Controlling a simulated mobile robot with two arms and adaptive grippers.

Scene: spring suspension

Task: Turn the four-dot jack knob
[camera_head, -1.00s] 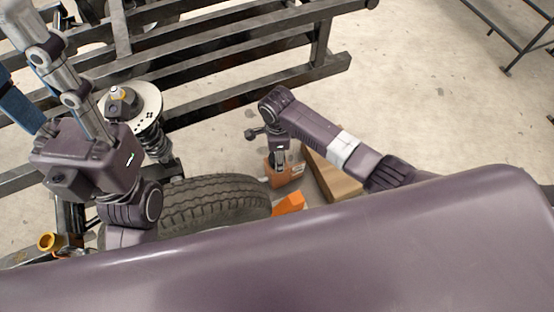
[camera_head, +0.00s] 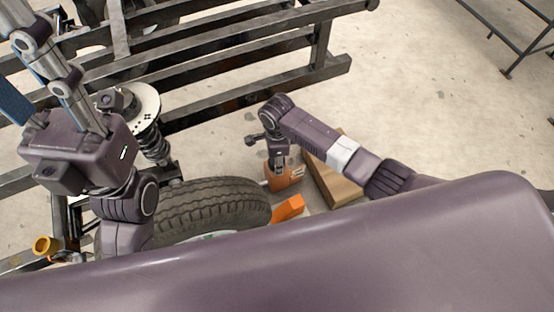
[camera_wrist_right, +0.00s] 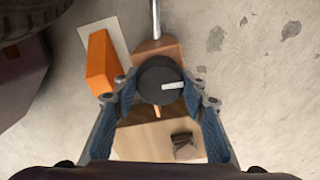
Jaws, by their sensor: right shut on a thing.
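The jack (camera_head: 282,178) is a small orange-brown body on the floor beside the tire; its body (camera_wrist_right: 158,48) and a metal rod also show in the right wrist view. Its round black knob (camera_wrist_right: 158,72) carries a white bar mark; I cannot make out dots. My right gripper (camera_wrist_right: 160,98), also in the head view (camera_head: 280,166), points down at the jack with a finger on each side of the knob, shut on it. My left gripper (camera_head: 42,62) is raised close to the head camera, its grey links and blue part showing; its fingertips are not clear.
The tire (camera_head: 215,200) lies left of the jack. An orange wedge (camera_head: 288,208) and a cardboard box (camera_head: 335,185) stand close by. The spring strut with its pale disc (camera_head: 146,103) and dark frame rails (camera_head: 255,95) are behind. Floor to the right is open.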

